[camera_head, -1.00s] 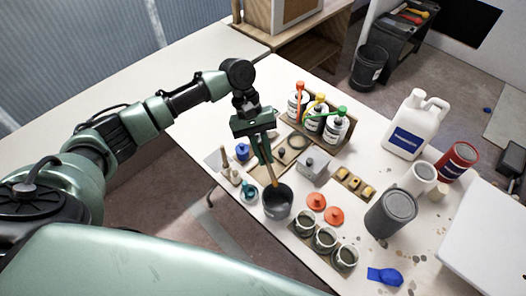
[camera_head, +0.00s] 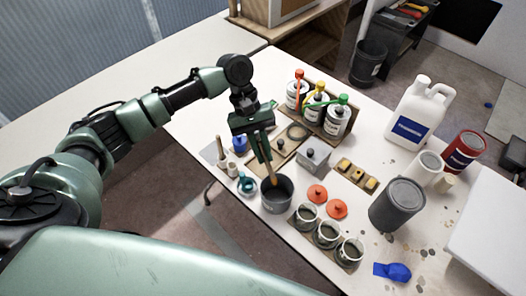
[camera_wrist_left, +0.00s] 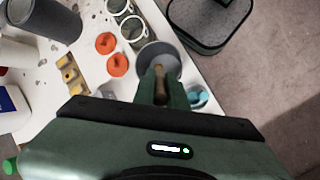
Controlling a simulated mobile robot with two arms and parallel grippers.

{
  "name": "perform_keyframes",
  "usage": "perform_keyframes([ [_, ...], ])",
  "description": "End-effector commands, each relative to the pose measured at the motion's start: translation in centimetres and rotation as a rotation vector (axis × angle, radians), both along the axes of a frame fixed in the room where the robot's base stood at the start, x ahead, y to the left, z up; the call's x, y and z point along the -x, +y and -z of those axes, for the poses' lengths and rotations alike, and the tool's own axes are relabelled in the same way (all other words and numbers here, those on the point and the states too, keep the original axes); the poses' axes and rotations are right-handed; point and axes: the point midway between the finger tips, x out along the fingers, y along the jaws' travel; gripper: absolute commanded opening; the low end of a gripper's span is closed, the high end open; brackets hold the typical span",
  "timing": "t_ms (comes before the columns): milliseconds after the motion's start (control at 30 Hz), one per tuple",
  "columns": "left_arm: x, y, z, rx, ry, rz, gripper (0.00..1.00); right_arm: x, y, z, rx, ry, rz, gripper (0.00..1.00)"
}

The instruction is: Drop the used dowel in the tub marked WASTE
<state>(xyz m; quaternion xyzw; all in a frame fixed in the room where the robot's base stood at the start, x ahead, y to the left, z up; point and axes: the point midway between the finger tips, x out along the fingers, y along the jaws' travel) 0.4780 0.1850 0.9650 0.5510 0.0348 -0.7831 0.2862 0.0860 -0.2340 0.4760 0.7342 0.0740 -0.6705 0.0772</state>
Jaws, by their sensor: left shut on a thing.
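My left gripper (camera_head: 264,158) is shut on the dowel (camera_head: 272,179), a thin brown stick pointing down. The dowel's lower end is at the mouth of a dark grey pot (camera_head: 278,205) on the table; I cannot tell whether it touches the inside. In the left wrist view the fingers (camera_wrist_left: 161,92) hold the dowel (camera_wrist_left: 160,78) over the grey pot (camera_wrist_left: 177,57). A black tub (camera_head: 369,64) with a pale label stands on the floor beyond the table; its lettering is too small to read. My right gripper is not in view.
Several open cups (camera_head: 327,234) and orange lids (camera_head: 337,208) stand right of the pot. A teal item (camera_head: 247,184) is close on its left. Labelled cans (camera_head: 337,120), a white jug (camera_head: 414,115) and a grey cylinder (camera_head: 396,206) stand farther right.

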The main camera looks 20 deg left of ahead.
Motion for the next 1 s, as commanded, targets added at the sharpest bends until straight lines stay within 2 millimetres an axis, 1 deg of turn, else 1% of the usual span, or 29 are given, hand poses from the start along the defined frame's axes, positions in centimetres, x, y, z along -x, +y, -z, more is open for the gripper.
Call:
perform_keyframes([
  [133, 0.2, -0.5, 1.0, 0.001, 0.003, 0.002, 0.0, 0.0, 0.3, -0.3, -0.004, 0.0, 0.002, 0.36],
  [500, 0.6, -1.6, 3.6, 0.001, 0.004, 0.001, 0.0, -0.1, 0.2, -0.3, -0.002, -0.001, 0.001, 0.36],
  [667, 0.6, -1.7, 4.0, 0.001, 0.002, 0.001, 0.0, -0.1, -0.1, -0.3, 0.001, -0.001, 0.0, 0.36],
  [900, 0.6, -1.7, 4.0, 0.001, 0.001, 0.001, 0.0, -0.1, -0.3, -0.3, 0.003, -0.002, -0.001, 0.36],
  [933, 0.6, -1.7, 4.0, 0.001, 0.001, 0.001, 0.21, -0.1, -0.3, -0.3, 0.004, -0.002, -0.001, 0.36],
  [1000, 0.6, -1.7, 4.0, 0.001, 0.001, 0.001, 0.38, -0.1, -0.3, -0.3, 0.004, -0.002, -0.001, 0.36],
])
